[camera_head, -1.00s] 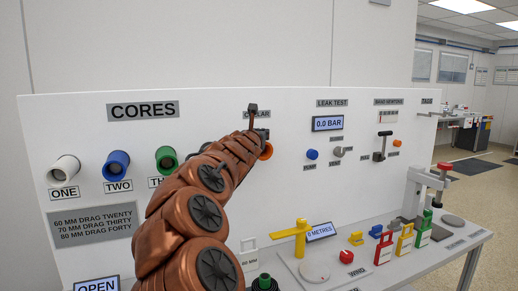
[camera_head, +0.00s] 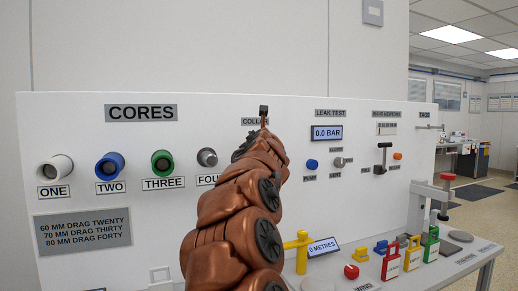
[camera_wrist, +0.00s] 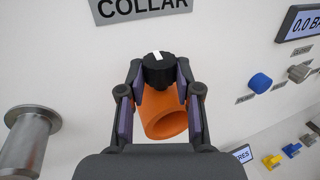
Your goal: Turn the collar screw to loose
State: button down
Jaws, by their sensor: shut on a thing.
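The collar screw is a black ribbed knob (camera_wrist: 158,70) with a white mark on its top, in the middle of the wrist view. It sits on top of an orange collar (camera_wrist: 166,115), a short open tube on the white panel. My gripper (camera_wrist: 158,78) has one finger on each side of the knob and is shut on it. The white mark stands nearly upright in the picture, tilted slightly. In the head view my copper arm hides the collar and the screw. The COLLAR label (camera_head: 248,122) shows above the arm there.
A metal core (camera_wrist: 28,138) sticks out at the wrist view's left. In the head view, cores one (camera_head: 56,170), two (camera_head: 110,166), three (camera_head: 163,163) and four (camera_head: 207,157) line the panel left of my arm. A blue pump knob (camera_head: 311,164) is to the right.

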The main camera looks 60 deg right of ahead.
jog(key=shift+d+f+n+t+y+b, duration=0.1)
jog(key=shift+f+n+t+y+b, duration=0.2)
jog(key=shift+t+y+b, duration=0.15)
jog(key=shift+r, duration=0.25)
jog(key=c, duration=1.1)
grip_release()
jog(key=shift+o, duration=0.2)
jog(key=shift+s, duration=0.2)
jog(key=v, duration=1.2)
jog(key=shift+w, duration=0.1)
